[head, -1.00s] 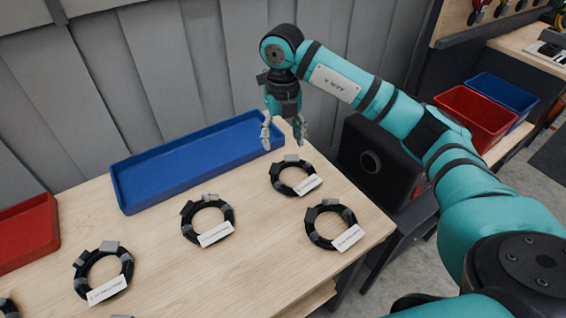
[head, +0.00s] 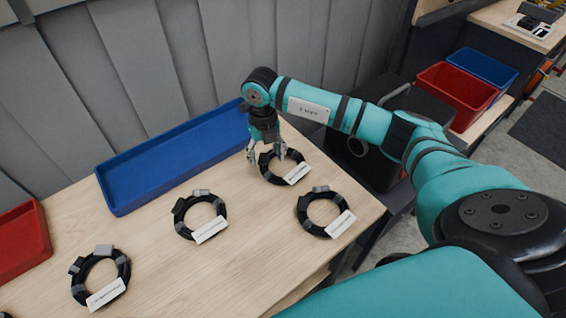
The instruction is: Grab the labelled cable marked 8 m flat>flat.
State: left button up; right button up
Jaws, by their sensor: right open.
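Several black coiled cables with white labels lie on the wooden table; the label print is too small to read, so I cannot tell which is 8 m flat>flat. One coil (head: 266,178) lies at the back right, with its label (head: 298,173) on its right side. My right gripper (head: 266,157) is open, pointing down at the back edge of this coil and hiding part of it; I cannot tell whether they touch. Other coils are the front-right coil (head: 303,208), the middle coil (head: 179,222) and the front-left coil (head: 78,285). My left gripper is not in view.
A long blue tray (head: 112,205) stands along the back of the table, close to my right gripper. A red tray (head: 45,245) is at the left edge. A black case (head: 345,165) stands beyond the table's right end. Bare wood lies between the coils.

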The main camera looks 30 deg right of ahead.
aim_at(266, 168)
jog(key=shift+f, duration=0.2)
notch_tip(266, 168, down, 4)
jog(key=shift+f+p, duration=0.25)
jog(key=shift+p, duration=0.55)
jog(key=shift+f, duration=0.3)
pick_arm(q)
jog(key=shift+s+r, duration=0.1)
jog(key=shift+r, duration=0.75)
pick_arm(e)
jog(key=shift+r, duration=0.1)
grip_shut()
